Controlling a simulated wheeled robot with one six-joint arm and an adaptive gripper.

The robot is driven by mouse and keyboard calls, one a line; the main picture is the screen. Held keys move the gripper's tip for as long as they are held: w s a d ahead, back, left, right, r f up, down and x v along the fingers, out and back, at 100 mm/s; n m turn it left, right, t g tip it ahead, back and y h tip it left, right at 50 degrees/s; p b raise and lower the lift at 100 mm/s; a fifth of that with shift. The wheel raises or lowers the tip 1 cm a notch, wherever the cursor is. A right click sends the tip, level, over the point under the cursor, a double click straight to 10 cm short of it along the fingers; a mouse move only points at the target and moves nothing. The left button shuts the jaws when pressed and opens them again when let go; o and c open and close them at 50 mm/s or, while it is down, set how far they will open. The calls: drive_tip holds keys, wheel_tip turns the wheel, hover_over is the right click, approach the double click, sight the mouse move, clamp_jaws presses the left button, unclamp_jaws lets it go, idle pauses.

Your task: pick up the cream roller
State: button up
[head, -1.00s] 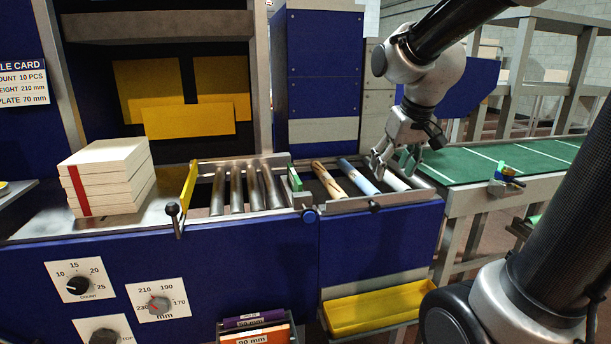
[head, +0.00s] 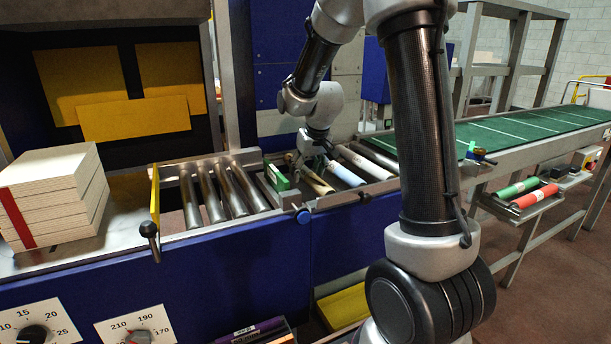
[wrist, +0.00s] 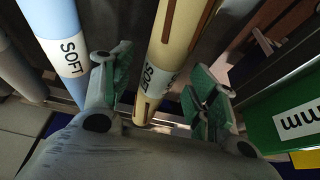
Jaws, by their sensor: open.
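The cream roller (head: 319,186) lies in the frame between the light blue roller (head: 347,176) and a green block (head: 278,178). In the wrist view the cream roller (wrist: 172,50) has brown strips and a white band marked SOFT. My gripper (head: 308,168) is at the cream roller, partly covering it in the head view. In the wrist view my gripper (wrist: 165,75) is open, with one green-padded finger on each side of the cream roller. Gaps show between the pads and the roller. The light blue roller (wrist: 62,50), also marked SOFT, is left of the left finger.
The green block (wrist: 285,115) is close to the right finger in the wrist view. Steel rollers (head: 228,188) lie left of it. A grey roller (head: 379,158) lies right of the blue one. A green conveyor (head: 510,133) stands to the right.

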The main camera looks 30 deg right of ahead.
drive_tip(key=shift+w+f, duration=0.1)
drive_tip(key=shift+f, duration=0.1)
clamp_jaws()
